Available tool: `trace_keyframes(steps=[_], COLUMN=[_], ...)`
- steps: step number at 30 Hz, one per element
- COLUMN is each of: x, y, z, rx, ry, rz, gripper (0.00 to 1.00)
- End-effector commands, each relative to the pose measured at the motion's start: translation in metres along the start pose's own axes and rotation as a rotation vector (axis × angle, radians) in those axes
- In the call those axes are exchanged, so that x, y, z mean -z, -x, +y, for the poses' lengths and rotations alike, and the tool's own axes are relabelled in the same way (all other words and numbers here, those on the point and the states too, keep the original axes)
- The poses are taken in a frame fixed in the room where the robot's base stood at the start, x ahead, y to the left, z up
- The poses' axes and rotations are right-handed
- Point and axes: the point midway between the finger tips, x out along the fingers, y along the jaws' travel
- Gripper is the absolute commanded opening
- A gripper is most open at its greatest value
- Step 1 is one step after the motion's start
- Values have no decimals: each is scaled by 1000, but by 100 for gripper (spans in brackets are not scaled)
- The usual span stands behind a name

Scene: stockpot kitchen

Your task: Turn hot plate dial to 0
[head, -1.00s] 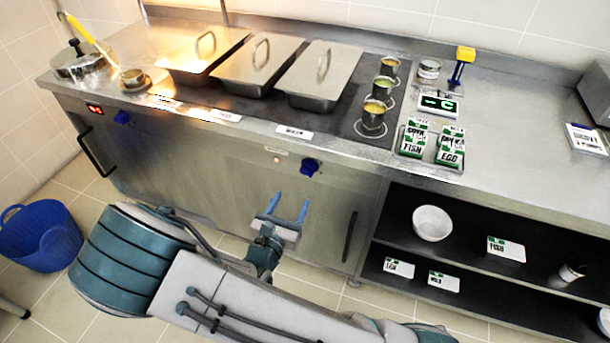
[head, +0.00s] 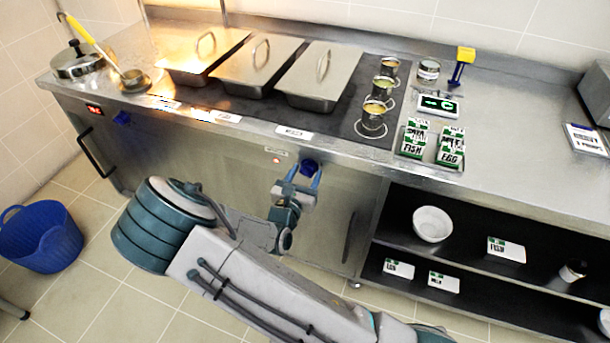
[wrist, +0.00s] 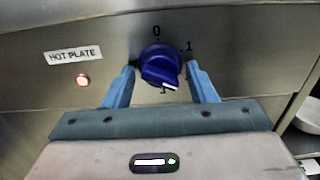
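The blue hot plate dial (wrist: 161,66) sits on the steel front panel, with a 0 above it and a 1 at its upper right. Its white pointer mark is at the lower right, away from the 0, by a partly hidden number. In the head view the dial (head: 309,166) is partly covered by my gripper (head: 304,172). In the wrist view my gripper (wrist: 162,72) is open, one blue finger on each side of the dial. Gaps show between fingers and dial. The HOT PLATE label (wrist: 73,55) is left of it.
A red indicator light (wrist: 82,79) glows left of the dial. A second blue dial (head: 122,118) and red display (head: 94,108) are farther left. Lidded pans (head: 318,78) and small pots (head: 372,122) stand above on the counter. An open shelf (head: 480,235) is at right.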

Motion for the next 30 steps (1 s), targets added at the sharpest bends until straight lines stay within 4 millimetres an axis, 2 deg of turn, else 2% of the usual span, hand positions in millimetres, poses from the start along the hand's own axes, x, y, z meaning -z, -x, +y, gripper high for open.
trace_keyframes(steps=[1, 3, 4, 17, 30], x=[0, 0, 0, -3, -5], y=[0, 0, 0, 0, 0], z=[0, 0, 0, 0, -1], rx=[0, 0, 0, 0, -1], ry=[0, 0, 0, 74, 434], rz=[0, 0, 0, 0, 2], gripper=[36, 17, 14, 14, 14])
